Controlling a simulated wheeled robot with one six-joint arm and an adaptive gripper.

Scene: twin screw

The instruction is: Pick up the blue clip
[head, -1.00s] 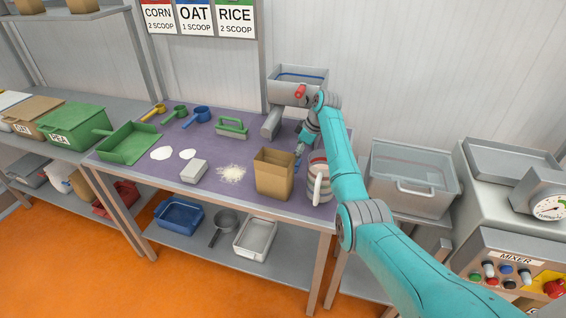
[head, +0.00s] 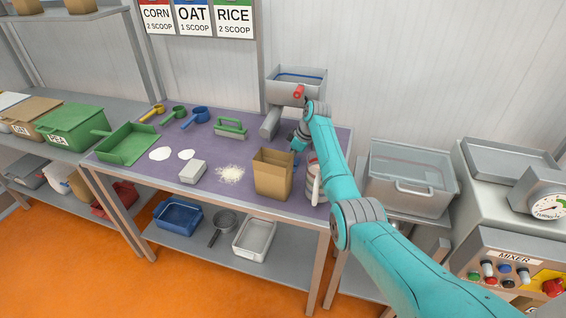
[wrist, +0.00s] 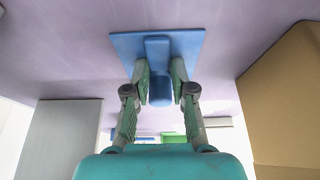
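The blue clip (wrist: 124,43) is in the wrist view, a flat blue plate with a raised blue grip in its middle, against the purple tabletop. My gripper (wrist: 160,70) is at it, with one finger on each side of the raised grip. The fingers are apart, and a narrow gap shows at least on the right side, so it does not look clamped. In the head view a small patch of blue (head: 298,146) shows below my gripper, behind the paper bag; most of the clip is hidden there.
The brown paper bag (head: 273,176) stands close by, as does a striped jug (head: 313,186). The grey hopper machine (head: 295,90) is behind. Scoops, a green brush (head: 231,128), a green tray (head: 125,143) and powder piles lie farther left on the purple table (head: 225,153).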

